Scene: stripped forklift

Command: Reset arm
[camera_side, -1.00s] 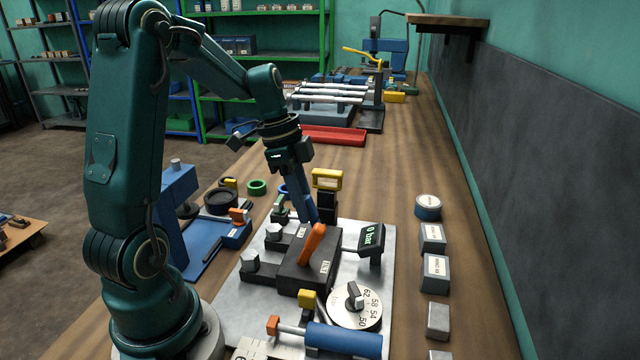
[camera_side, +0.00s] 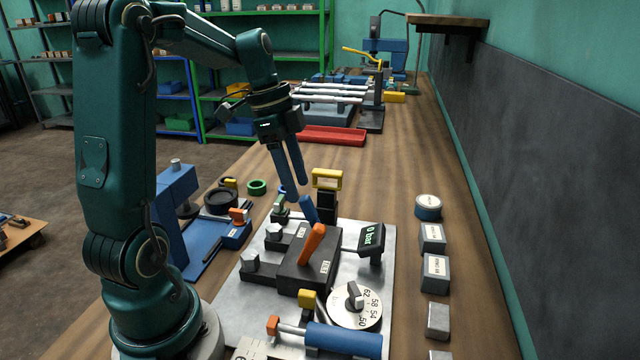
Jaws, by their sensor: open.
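My gripper (camera_side: 296,189) points down above the far edge of the metal plate (camera_side: 375,288), with its two blue fingers apart and nothing seen between them. Beyond and beside its tips stands a short blue peg or handle (camera_side: 309,208) behind the dark valve block (camera_side: 299,277). The block carries an orange lever (camera_side: 314,243), tilted. A small display (camera_side: 371,240) on the plate reads 0 bar. Whether the fingertips touch anything is not clear, but they look clear of the blue piece.
A yellow-topped part (camera_side: 327,179) stands close to the right of my fingers. A dial (camera_side: 355,305) and a blue cylinder (camera_side: 343,339) lie on the near side of the plate. Labelled blocks (camera_side: 433,238) line the right. The bench beyond is clear up to a red tray (camera_side: 332,135).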

